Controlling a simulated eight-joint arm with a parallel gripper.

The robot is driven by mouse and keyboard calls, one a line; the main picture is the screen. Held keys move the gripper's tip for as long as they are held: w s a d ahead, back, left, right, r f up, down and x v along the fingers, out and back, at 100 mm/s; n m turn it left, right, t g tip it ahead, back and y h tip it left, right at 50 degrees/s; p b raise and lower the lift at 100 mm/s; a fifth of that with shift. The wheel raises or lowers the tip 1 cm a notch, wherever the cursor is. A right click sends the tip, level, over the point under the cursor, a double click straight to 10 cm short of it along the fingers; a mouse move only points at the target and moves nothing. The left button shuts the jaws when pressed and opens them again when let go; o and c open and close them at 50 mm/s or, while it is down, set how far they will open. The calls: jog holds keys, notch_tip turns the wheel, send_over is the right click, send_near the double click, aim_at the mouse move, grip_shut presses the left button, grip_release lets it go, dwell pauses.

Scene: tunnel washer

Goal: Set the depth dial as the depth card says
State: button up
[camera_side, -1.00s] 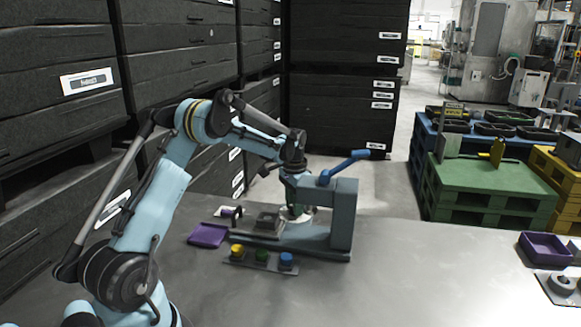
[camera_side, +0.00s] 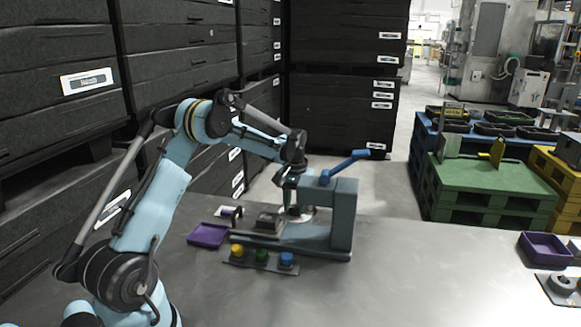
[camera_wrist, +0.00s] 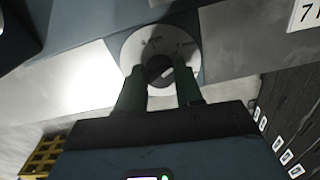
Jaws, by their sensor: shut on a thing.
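The depth dial (camera_wrist: 150,41) is a pale round disc with dark marks and a dark knob at its centre. It lies at the foot of the grey press-like fixture (camera_side: 341,215) in the side view. My gripper (camera_wrist: 160,70) has its two green fingers shut on the dial's knob, one on each side; it also shows in the side view (camera_side: 290,207), pointing down. A white card (camera_wrist: 306,14) shows at the top right of the wrist view, cut off by the frame, with a "7" readable. The dial's marks are too small to read.
The fixture has a blue lever (camera_side: 348,163). A purple tray (camera_side: 207,235) is to its left. A strip with yellow, green and blue knobs (camera_side: 262,257) is in front. Another purple tray (camera_side: 547,247) is far right. The table between is clear.

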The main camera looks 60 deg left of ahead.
aim_at(295, 207)
dwell(0.3)
jog(key=o, duration=1)
jog(key=shift+o, duration=0.2)
notch_tip(295, 207, up, 12)
jog(key=shift+r, duration=0.1)
